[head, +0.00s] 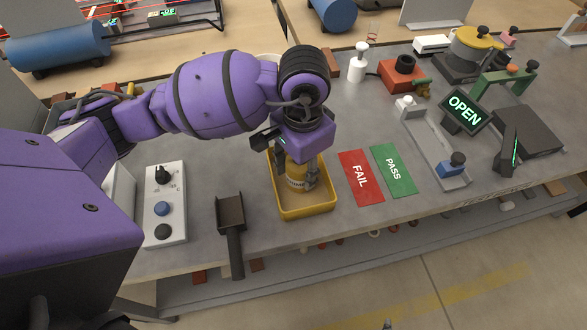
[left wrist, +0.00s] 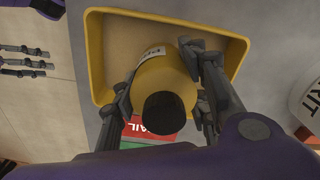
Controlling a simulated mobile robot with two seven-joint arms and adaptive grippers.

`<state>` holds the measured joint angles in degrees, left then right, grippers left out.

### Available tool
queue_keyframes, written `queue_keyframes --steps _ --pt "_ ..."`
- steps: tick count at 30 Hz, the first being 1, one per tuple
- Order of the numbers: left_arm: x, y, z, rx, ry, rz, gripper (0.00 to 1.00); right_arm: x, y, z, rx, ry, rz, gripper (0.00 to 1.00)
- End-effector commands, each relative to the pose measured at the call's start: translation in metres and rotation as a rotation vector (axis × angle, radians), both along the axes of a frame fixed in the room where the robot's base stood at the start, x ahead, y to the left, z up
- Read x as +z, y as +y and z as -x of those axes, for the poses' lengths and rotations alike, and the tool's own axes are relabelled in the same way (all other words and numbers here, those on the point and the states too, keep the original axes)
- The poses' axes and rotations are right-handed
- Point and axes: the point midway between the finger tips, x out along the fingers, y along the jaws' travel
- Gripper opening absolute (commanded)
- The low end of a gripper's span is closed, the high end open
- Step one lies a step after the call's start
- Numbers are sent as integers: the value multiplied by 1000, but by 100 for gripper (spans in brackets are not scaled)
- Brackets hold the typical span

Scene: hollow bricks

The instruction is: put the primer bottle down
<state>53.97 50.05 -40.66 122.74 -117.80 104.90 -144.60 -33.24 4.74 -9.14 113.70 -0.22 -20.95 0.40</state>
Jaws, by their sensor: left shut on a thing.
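The primer bottle (head: 298,180) is yellow with a pale label. My left gripper (head: 296,170) is shut on it, with one finger on each side. The bottle is upright inside the outline of the yellow tray (head: 308,212); I cannot tell whether its base touches the tray floor. In the left wrist view the bottle (left wrist: 162,78) shows its black cap towards the camera, between the dark fingers, over the tray (left wrist: 95,50). Dark finger-like parts of mine (left wrist: 22,64) show at that view's left edge, with their opening unclear.
A black scoop (head: 232,220) and a control box with knobs (head: 165,205) lie left of the tray. The red FAIL card (head: 360,177) and green PASS card (head: 393,170) lie flat to its right. A white container (left wrist: 307,100) stands close by. The table's front edge is near.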

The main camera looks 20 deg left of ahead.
Motion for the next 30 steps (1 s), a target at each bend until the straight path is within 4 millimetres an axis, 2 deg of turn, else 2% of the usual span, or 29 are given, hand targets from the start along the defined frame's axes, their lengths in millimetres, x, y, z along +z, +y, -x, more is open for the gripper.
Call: queue_keyframes --steps 6,7,11,20,23,26,30 --pt "-4 0 -1 0 0 0 7 -4 1 1 1 4 0 40" --pt "-5 0 0 0 0 0 43 -4 1 1 1 3 0 40" --pt "-3 0 0 0 -1 0 60 -3 1 -1 1 0 -1 40" --pt "-2 0 0 0 -1 0 60 -1 2 -2 -3 -3 -3 40" --pt "3 0 0 1 -3 1 60 5 2 -7 -3 -13 -4 40" --pt "14 0 -2 0 -7 0 60 2 2 -5 -4 -10 -4 40" --pt "43 0 -2 -1 -8 0 60 0 1 -3 -4 -5 -3 40"
